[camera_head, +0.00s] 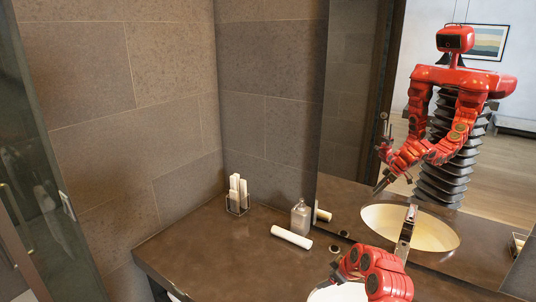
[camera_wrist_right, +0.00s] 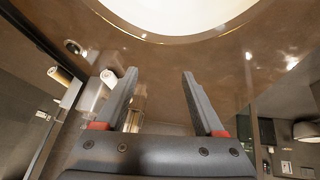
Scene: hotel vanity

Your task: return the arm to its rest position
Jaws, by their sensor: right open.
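My right arm's red links come in at the bottom right of the head view, over the counter. The counter and part of the white basin (camera_wrist_right: 185,12) lie beyond the fingertips. My left gripper is not seen directly. The mirror shows my red body with both arms bent in front of it.
The brown counter (camera_head: 225,268) holds a white rolled towel (camera_head: 291,237), a clear bottle (camera_head: 300,216) and a holder with white rolls (camera_head: 238,194). The mirror (camera_head: 345,130) stands behind. A tiled wall (camera_head: 160,100) is at the left. The counter's front left is clear.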

